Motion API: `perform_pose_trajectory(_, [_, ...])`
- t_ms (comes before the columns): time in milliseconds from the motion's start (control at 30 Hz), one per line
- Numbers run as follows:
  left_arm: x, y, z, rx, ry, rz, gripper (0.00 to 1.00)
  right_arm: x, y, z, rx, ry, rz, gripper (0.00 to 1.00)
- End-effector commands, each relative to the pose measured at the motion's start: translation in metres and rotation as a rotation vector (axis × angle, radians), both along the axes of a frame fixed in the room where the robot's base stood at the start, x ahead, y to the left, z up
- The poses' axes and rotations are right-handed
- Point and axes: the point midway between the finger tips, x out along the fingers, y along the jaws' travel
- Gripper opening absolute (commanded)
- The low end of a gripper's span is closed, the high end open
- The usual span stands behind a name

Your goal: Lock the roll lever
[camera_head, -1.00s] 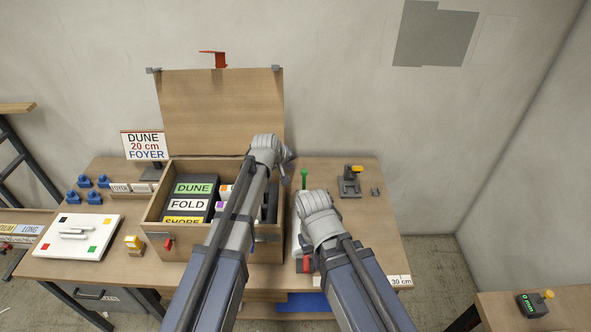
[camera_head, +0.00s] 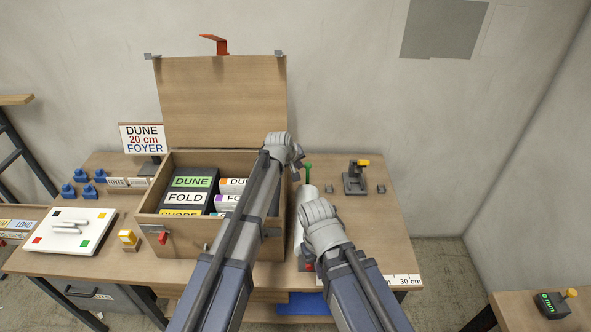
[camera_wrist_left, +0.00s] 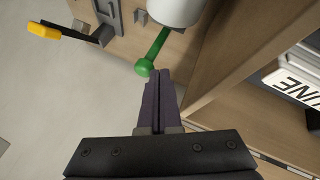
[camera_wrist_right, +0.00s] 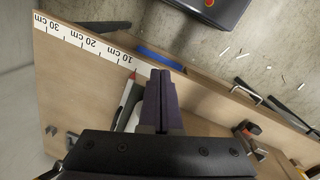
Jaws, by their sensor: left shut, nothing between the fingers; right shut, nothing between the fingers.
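A green lever with a round knob (camera_head: 307,166) stands beside the right side of the wooden box. I take it to be the roll lever. In the left wrist view its green knob (camera_wrist_left: 145,68) is just beyond my left fingertips, and its stem leads to a white cylinder (camera_wrist_left: 173,9). My left gripper (camera_wrist_left: 155,73) is shut and empty, close to the knob; contact cannot be told. My right gripper (camera_wrist_right: 161,74) is shut and empty, over the table's front part. In the head view its fingers are hidden behind my arm.
An open wooden box (camera_head: 152,217) with labelled blocks stands left of the lever. A yellow-handled lever device (camera_head: 355,182) is to the right, between small grey brackets. A ruler strip (camera_wrist_right: 85,40) runs along the front edge. The table's right part is mostly clear.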

Motion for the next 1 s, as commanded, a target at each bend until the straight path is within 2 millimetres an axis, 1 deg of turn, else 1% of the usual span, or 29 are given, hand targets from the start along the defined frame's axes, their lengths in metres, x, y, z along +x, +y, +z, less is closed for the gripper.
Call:
perform_pose_trajectory(33, [0.004,-0.002,-0.008,0.000,0.000,0.000,0.00,0.000,0.000,-0.008,0.000,0.000,0.000,0.00])
perform_pose_trajectory(133, [0.006,-0.003,-0.010,0.001,0.000,-0.001,0.00,0.000,0.000,-0.010,0.000,0.000,0.000,0.00])
perform_pose_trajectory(567, [0.006,-0.004,-0.008,0.009,0.001,-0.002,0.00,0.000,0.000,-0.008,0.000,0.000,0.000,0.00])
perform_pose_trajectory(1000, [0.006,-0.015,-0.006,0.120,0.001,-0.003,0.00,0.000,0.000,-0.001,0.000,0.000,0.000,0.00])
